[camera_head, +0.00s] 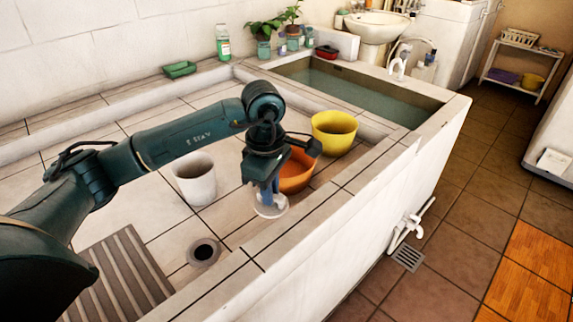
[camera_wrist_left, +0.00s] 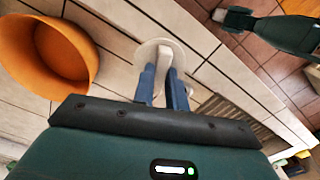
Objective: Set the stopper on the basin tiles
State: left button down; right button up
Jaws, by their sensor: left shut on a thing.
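The stopper (camera_head: 271,210) is a pale round disc with an upright grip. My left gripper (camera_head: 268,188) points down and is shut on that grip with its blue fingers. The stopper also shows between the fingertips in the left wrist view (camera_wrist_left: 160,55). It is over the basin tiles (camera_head: 225,215), low, near the front ledge. I cannot tell whether its disc touches them. A dark arm end, apparently my right gripper (camera_wrist_left: 228,17), shows small at the top right of the wrist view; its jaw state is unclear.
An orange bowl (camera_head: 296,178) stands close behind the stopper. A yellow pot (camera_head: 334,133) is farther back and a white cup (camera_head: 194,181) is to the left. A drain hole (camera_head: 203,251) and a ribbed board (camera_head: 120,280) lie nearer. Tiles between cup and drain are clear.

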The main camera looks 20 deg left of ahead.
pick_arm(q)
jog(key=n, duration=0.3)
jog(key=a+n, duration=0.1)
jog(key=n, duration=0.1)
jog(key=shift+w+f, duration=0.15)
jog(key=shift+w, duration=0.15)
jog(key=n, duration=0.3)
jog(key=shift+w+a+f+p, duration=0.1)
jog(key=shift+w+a+p, duration=0.05)
jog(key=shift+a+p, duration=0.25)
jog(key=n, duration=0.2)
jog(key=a+n, duration=0.1)
jog(key=n, duration=0.2)
jog(key=shift+w+f, duration=0.2)
jog(key=shift+w+a+f+n+p, duration=0.15)
jog(key=shift+a+f+n+p, duration=0.5)
jog(key=shift+f+n, duration=1.95)
jog(key=shift+w+a+f+n+p, duration=0.15)
jog(key=shift+a+f+n, duration=1.05)
jog(key=shift+n, duration=2.45)
jog(key=shift+w+a+f+n+p, duration=0.1)
jog(key=shift+a+f+n+p, duration=0.45)
jog(key=shift+f+n, duration=2.15)
pick_arm(e)
jog(key=shift+s+d+r+n, duration=0.1)
jog(key=shift+d+r+n, duration=0.05)
jog(key=shift+r, duration=0.35)
jog(key=shift+d+r+n, duration=0.15)
jog(key=shift+r, duration=0.3)
